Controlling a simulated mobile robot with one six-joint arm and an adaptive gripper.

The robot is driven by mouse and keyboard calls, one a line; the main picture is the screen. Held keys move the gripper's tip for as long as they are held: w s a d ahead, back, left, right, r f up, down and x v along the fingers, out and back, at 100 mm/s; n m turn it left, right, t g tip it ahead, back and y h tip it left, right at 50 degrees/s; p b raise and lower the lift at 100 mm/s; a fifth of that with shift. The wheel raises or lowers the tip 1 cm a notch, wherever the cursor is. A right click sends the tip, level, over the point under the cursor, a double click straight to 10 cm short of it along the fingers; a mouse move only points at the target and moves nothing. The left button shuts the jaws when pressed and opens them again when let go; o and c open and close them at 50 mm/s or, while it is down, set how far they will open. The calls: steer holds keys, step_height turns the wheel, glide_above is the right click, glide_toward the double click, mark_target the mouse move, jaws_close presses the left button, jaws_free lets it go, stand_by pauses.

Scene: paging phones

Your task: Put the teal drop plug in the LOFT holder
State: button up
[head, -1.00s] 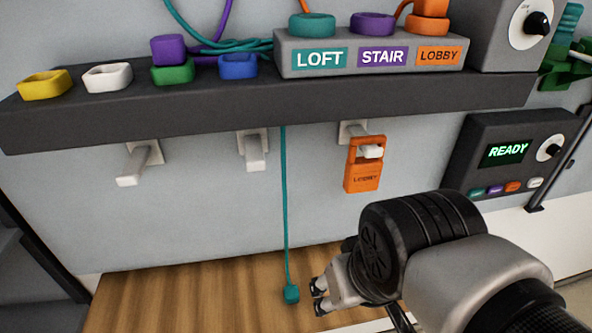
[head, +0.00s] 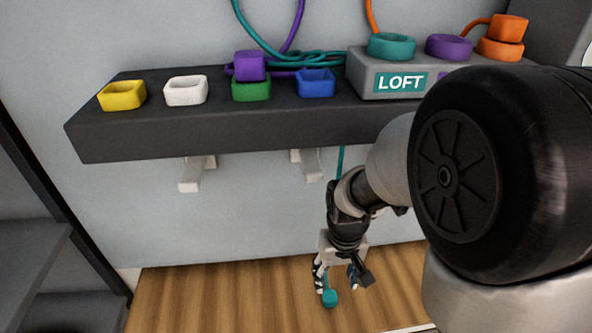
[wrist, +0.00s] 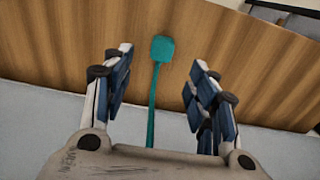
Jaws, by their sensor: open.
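The teal drop plug (head: 330,298) hangs on its teal cord low in front of the wooden surface. It also shows in the wrist view (wrist: 162,48), between the fingertips and near their far ends. My gripper (head: 337,279) is open, pointing down, with a finger on each side of the cord. In the wrist view my gripper (wrist: 161,70) has a gap on both sides of the plug and cord. The LOFT holder, a teal ring (head: 391,45), sits on the grey block above the LOFT label (head: 401,82); its opening looks empty.
The dark shelf (head: 110,138) holds yellow (head: 122,95), white (head: 186,90), green (head: 251,88) and blue (head: 316,82) holders. A purple plug (head: 250,65) sits in the green one. White hooks (head: 190,178) project below the shelf. My arm hides the lower right.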

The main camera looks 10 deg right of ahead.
mark_target(330, 296)
steer(key=f, duration=0.2)
steer(key=shift+w+a+f, duration=0.2)
steer(key=shift+w+f, duration=0.1)
steer(key=shift+w, duration=0.05)
step_height(330, 296, down, 8)
steer(key=shift+r+b, duration=0.1)
steer(key=shift+b, duration=0.8)
steer(key=c, duration=1.3)
steer(key=shift+o, duration=0.2)
steer(key=shift+r, duration=0.1)
